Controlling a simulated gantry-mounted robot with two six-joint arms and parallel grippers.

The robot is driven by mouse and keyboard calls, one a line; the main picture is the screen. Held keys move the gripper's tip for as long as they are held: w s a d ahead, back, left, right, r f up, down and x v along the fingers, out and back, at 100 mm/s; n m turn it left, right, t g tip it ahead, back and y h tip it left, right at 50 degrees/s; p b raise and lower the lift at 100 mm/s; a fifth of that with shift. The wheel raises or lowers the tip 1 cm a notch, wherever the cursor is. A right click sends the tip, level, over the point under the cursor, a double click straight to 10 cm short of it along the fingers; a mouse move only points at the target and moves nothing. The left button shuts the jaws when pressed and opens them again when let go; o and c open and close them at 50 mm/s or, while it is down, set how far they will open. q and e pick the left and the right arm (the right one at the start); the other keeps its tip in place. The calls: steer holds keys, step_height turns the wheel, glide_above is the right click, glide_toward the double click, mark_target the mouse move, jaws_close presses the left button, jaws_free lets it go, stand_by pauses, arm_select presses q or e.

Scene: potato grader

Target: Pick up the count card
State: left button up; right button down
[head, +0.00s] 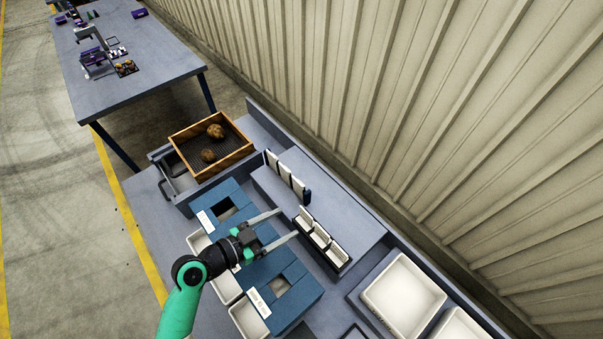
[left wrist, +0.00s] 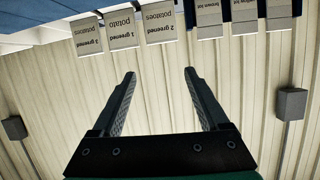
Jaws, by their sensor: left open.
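In the left wrist view several white cards show upside down in a row along the top. One group reads "3 greened potatoes" (left wrist: 87,40), "1 greened potato" (left wrist: 122,31) and "2 greened potatoes" (left wrist: 157,24). In the head view, white cards stand in two dark racks, one farther back (head: 288,177) and one nearer (head: 322,241); their print is too small to read there. My left gripper (head: 288,223) is open and empty, its fingers pointing toward the nearer rack. In the left wrist view its fingertips (left wrist: 160,73) are apart below the greened cards. My right gripper is out of view.
Other cards, including a "brown lot" card (left wrist: 209,24), stand to the right in the left wrist view. A wooden-framed tray (head: 240,155) holds two potatoes. Blue blocks with openings (head: 308,295) lie under my left arm. White bins (head: 404,293) stand at lower right.

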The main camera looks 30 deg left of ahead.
mark_target(305, 213)
arm_select(q)
steer(key=s+p, duration=0.1)
steer(key=s+a+n, duration=0.1)
steer(key=s, duration=0.1)
steer(key=shift+s+a+y+p, duration=0.15)
steer(key=shift+s+y+p, duration=0.05)
steer(key=shift+y+p, duration=0.2)
steer(key=shift+s+a, duration=0.1)
steer(key=shift+a, duration=0.05)
steer(key=b, duration=0.1)
steer(key=w+f+b, duration=0.1)
steer(key=shift+w+d+f+b, duration=0.25)
steer(key=shift+w+d+b, duration=0.05)
steer(key=shift+b, duration=0.1)
steer(key=shift+x, duration=4.85)
steer(key=shift+w+r, duration=0.1)
steer(key=shift+r, duration=0.05)
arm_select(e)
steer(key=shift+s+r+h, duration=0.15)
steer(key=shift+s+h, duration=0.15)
arm_select(q)
steer(key=shift+c, duration=0.3)
jaws_close()
